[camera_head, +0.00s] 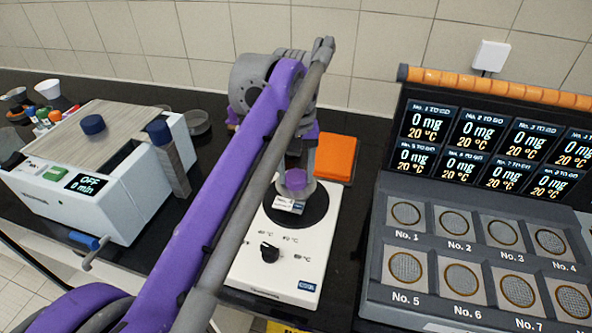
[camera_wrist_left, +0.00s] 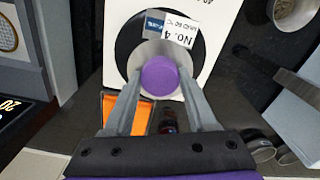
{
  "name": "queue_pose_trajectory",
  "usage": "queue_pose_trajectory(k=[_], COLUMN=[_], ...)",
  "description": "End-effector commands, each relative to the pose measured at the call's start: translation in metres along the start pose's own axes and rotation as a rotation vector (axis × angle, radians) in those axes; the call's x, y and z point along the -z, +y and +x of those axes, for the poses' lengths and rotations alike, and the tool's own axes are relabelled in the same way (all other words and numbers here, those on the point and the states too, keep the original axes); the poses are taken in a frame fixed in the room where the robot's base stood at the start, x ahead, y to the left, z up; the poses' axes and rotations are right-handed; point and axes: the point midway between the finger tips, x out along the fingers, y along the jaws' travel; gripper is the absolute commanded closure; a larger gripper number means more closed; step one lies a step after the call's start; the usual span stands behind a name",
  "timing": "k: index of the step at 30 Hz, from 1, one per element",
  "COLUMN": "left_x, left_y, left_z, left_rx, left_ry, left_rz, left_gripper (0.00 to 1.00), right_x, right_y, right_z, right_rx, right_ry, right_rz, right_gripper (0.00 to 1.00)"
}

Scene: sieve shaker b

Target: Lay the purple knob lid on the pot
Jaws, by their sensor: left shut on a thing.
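The purple knob lid (camera_head: 295,179) is above the black round plate of the white hotplate unit (camera_head: 270,270). Its round purple knob (camera_wrist_left: 160,76) is between the fingertips of my left gripper (camera_wrist_left: 160,82), which is shut on it. A grey round body (camera_wrist_left: 185,50) with a white label reading No. 4 shows under and around the knob; this seems to be the pot (camera_head: 306,191). Whether the lid touches the pot's rim or hangs just above it, I cannot tell. My left arm hides part of the hotplate in the head view. My right gripper is not in view.
An orange block (camera_head: 335,158) lies behind the hotplate. A grey console (camera_head: 470,190) with screens and numbered round sieves stands at right. A white machine (camera_head: 100,190) reading OFF stands at left. Small containers (camera_head: 50,92) are at far left.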

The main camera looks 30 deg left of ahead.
Motion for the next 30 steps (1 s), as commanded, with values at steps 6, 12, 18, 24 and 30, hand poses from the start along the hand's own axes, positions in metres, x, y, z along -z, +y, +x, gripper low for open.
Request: queue_pose_trajectory(k=[6, 12, 18, 24, 30], left_x=[-0.0002, -0.0002, -0.0001, -0.0001, 0.0], left_y=[0.0, 0.0, 0.0, 0.0, 0.0], left_z=[0.0029, 0.003, 0.003, 0.003, 0.0013], left_rx=[0.0, 0.0, 0.0, 0.0, 0.0], left_ry=[0.0, 0.0, 0.0, 0.0, 0.0], left_rz=[0.0, 0.0, 0.0, 0.0, 0.0], left_gripper=[0.96, 0.96, 0.17, 0.07, 0.07], right_x=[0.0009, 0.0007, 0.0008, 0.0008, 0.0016], right_y=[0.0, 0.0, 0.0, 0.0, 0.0], right_z=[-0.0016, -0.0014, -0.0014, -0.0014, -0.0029], right_rx=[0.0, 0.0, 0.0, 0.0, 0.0], right_ry=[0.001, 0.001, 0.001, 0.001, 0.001], right_rz=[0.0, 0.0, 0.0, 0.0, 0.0], right_gripper=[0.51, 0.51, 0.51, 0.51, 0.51])
